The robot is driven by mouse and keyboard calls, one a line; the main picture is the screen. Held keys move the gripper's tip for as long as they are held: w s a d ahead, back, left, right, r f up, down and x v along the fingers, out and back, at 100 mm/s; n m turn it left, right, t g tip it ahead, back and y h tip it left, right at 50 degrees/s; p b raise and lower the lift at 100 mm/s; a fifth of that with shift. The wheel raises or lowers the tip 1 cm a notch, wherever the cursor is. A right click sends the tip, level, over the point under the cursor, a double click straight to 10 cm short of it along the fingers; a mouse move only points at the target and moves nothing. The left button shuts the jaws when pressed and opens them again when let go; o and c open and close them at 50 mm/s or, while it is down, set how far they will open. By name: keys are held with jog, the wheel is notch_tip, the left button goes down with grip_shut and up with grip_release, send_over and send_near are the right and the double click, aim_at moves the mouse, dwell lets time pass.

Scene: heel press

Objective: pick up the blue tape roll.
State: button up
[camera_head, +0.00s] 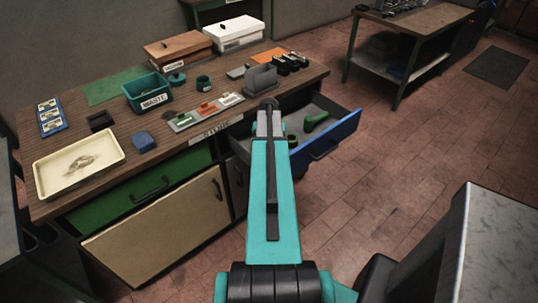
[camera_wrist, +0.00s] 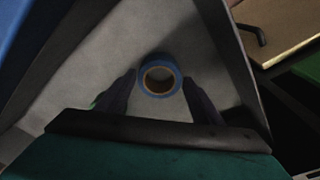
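The blue tape roll (camera_wrist: 160,63) lies flat in the open drawer, its brown core and round hole facing up in the wrist view. My gripper (camera_wrist: 159,80) is open, with one dark finger on each side of the roll. A gap shows between each fingertip and the roll in that view; how high the fingers are above the drawer floor I cannot tell. In the head view my arm reaches over the drawer (camera_head: 345,117) and hides the gripper. I cannot make out the roll there.
The drawer's side walls and blue front (camera_head: 335,140) stand close around my gripper. The workbench (camera_head: 110,170) above holds a cream tray (camera_head: 55,180), a teal waste bin (camera_head: 148,96) and boxes.

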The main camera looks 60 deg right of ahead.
jog(key=c, duration=0.7)
jog(key=shift+r, duration=0.2)
jog(key=shift+r+b, duration=1.4)
jog(key=shift+r, duration=3.45)
